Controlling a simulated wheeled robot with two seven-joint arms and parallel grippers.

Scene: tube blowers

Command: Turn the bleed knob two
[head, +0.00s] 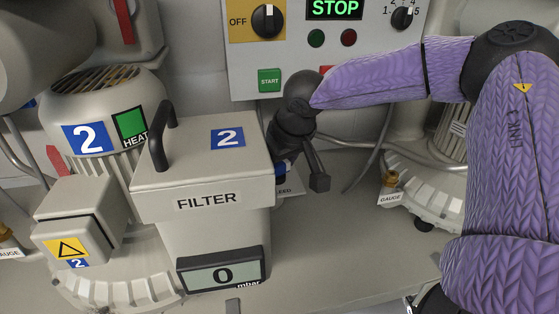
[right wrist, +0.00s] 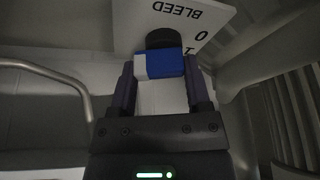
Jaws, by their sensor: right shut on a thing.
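The bleed knob (right wrist: 168,66) is blue with a white end, on a black round base, and shows between my fingers in the right wrist view. My right gripper (right wrist: 161,78) is shut on it, with one dark finger on each side. Behind it is a white plate (right wrist: 207,14) reading BLEED, with 0 and 1, upside down in this view. In the head view my right gripper (head: 281,163) reaches down behind the right side of the filter box. Only a bit of blue and part of the bleed label (head: 285,191) show there. My left gripper is out of view.
A control panel (head: 330,60) reading STOP is behind my right wrist. A gauge valve (head: 390,183) stands to the right. The floor between is clear.

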